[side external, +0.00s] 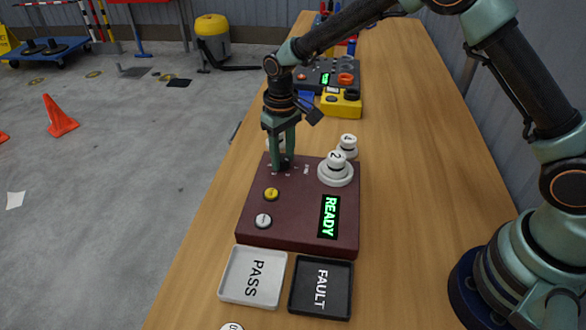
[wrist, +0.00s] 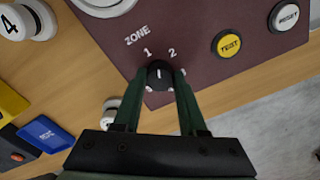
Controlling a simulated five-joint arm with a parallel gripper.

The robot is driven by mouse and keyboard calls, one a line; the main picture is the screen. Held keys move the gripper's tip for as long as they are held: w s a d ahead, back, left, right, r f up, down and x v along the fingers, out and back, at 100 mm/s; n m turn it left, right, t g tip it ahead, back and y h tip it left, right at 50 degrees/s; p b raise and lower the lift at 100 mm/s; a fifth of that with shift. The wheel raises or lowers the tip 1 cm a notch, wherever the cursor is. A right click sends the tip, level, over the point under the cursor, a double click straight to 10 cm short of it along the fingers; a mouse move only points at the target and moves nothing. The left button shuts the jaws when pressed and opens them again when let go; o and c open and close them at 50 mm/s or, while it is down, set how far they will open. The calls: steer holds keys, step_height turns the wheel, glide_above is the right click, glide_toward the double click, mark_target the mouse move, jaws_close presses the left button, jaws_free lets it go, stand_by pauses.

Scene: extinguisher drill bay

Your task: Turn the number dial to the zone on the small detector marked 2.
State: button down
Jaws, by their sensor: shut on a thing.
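The maroon panel (side external: 310,238) carries a small black number dial (wrist: 160,75) marked ZONE. The wrist view shows the numbers 1 and 2 above the dial, and its white line points up between them. My gripper (side external: 284,163) comes down from above, also seen in the wrist view (wrist: 161,83), with its two fingers shut on the dial's sides. A small white detector marked 2 (side external: 336,158) sits on a round white base (side external: 335,176) on the panel. The fingers hide most of the dial in the side view.
A detector marked 4 (side external: 348,142) stands on the table behind the panel. The panel has a yellow TEST button (wrist: 229,44), a RESET button (wrist: 287,17) and a READY screen (side external: 329,217). PASS (side external: 253,295) and FAULT (side external: 320,307) trays lie in front. A yellow box (side external: 341,105) stands behind.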

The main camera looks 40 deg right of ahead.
steer(key=m, duration=0.7)
steer(key=shift+s+a, duration=0.1)
steer(key=shift+a, duration=0.1)
stand_by(0.4)
steer(key=shift+c, duration=2.3)
jaws_free()
steer(key=shift+d, duration=0.1)
step_height(320, 180, up, 12)
steer(key=shift+w, duration=0.25)
steer(key=shift+r, duration=0.1)
